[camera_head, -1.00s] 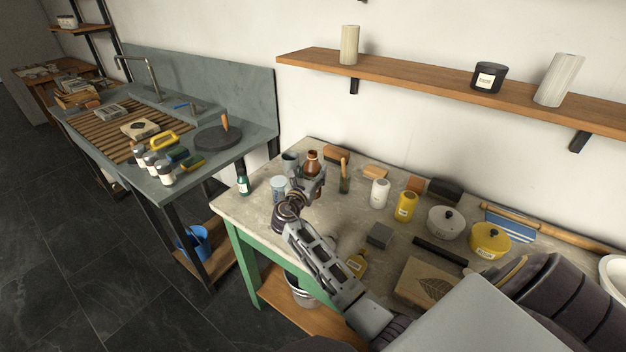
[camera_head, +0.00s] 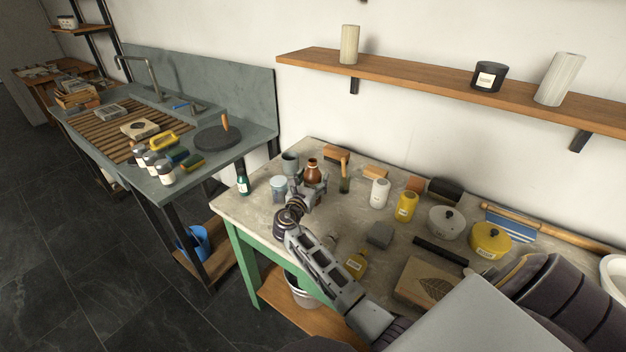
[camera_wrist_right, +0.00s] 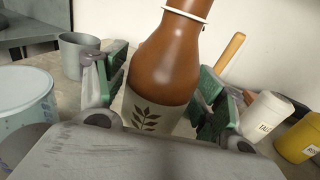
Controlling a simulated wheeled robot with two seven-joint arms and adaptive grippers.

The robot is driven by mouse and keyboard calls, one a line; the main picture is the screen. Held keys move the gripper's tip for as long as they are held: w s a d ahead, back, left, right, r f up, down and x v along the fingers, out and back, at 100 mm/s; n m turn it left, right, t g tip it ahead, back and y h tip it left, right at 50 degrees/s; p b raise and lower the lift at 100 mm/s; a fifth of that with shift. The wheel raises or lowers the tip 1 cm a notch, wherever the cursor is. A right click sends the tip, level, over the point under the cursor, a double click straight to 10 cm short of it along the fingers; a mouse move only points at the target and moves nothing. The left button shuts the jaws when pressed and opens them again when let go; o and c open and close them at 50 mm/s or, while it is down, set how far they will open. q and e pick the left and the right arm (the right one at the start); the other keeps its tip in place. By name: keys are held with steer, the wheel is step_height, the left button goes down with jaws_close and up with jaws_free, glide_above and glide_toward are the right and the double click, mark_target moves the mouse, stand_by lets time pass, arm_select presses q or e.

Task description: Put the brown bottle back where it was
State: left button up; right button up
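The brown bottle (camera_head: 313,173) has a pale label with a dark leaf and a white ring at its neck. It is at the back left of the green-legged table (camera_head: 245,212). My right gripper (camera_head: 308,190) is around it. In the right wrist view the bottle (camera_wrist_right: 165,75) stands between the green-padded fingers (camera_wrist_right: 163,85), which lie close against both sides. The bottle's base is hidden, so I cannot tell whether it touches the table. My left gripper is not in view.
A grey cup (camera_head: 290,163), a pale blue-grey jar (camera_head: 278,187) and a dark green bottle (camera_head: 243,184) stand left of the brown bottle. A wooden-handled tool (camera_head: 344,178) and a white bottle (camera_head: 379,193) stand to its right. A shelf (camera_head: 420,84) hangs above the table.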

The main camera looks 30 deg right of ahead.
steer(key=shift+r, duration=0.1)
stand_by(0.3)
steer(key=v, duration=1.2)
steer(key=shift+b, duration=0.35)
stand_by(0.6)
stand_by(0.4)
